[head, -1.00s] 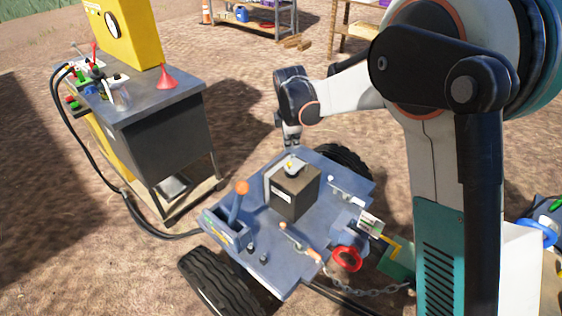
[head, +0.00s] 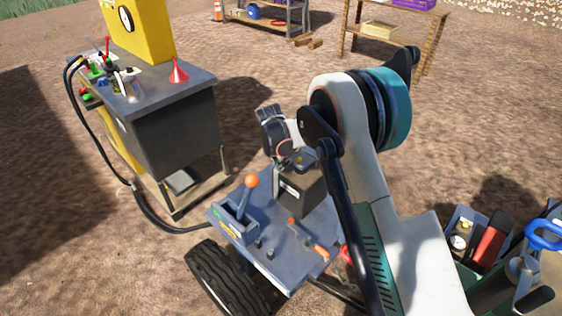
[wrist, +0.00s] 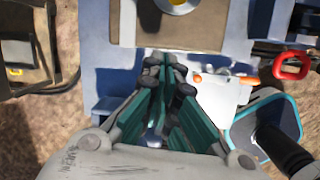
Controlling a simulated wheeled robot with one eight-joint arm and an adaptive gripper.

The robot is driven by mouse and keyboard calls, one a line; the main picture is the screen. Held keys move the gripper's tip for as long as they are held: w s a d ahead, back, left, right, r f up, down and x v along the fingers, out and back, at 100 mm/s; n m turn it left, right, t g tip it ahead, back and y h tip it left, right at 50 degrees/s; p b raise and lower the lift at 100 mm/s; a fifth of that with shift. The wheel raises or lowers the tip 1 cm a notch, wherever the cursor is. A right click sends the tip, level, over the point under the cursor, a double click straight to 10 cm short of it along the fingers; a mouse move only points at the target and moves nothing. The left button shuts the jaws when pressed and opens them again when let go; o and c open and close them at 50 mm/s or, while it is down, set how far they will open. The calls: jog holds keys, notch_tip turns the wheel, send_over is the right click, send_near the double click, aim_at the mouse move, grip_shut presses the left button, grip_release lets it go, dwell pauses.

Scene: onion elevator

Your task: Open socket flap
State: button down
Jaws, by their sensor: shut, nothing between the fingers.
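No socket flap can be clearly made out in either view. The blue wheeled cart (head: 283,268) stands in front of me with a dark box (head: 305,190) on its deck. The box's tan top edge (wrist: 205,35) shows at the top of the wrist view. My gripper (wrist: 165,68) is shut and empty, its fingertips together over the cart near the box's edge. In the head view my wrist hangs beside the box, and my arm hides the cart's right part.
An orange-knobbed lever (head: 251,181) rises from the cart's left side. A red-handled part (wrist: 292,65) is at the right of the wrist view. Open dirt lies behind the cart.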

jog(key=b+x, duration=0.2)
jog(key=x, duration=0.4)
jog(key=w+d+r, duration=0.1)
jog(key=d+r+b, duration=0.1)
jog(key=shift+w+d+r, duration=0.15)
jog(key=shift+w+r, duration=0.1)
jog(key=shift+w, duration=0.15)
jog(key=shift+w+d+r, duration=0.1)
jog(key=shift+w+r, duration=0.05)
jog(key=shift+r, duration=0.05)
jog(key=shift+w+r, duration=0.1)
jog(key=shift+r, duration=0.05)
jog(key=shift+d+r+g+y+p, duration=0.1)
jog(key=shift+r+g+y+p, duration=0.1)
jog(key=shift+g+y+p, duration=0.1)
jog(key=shift+w+r, duration=0.15)
jog(key=shift+r, duration=0.15)
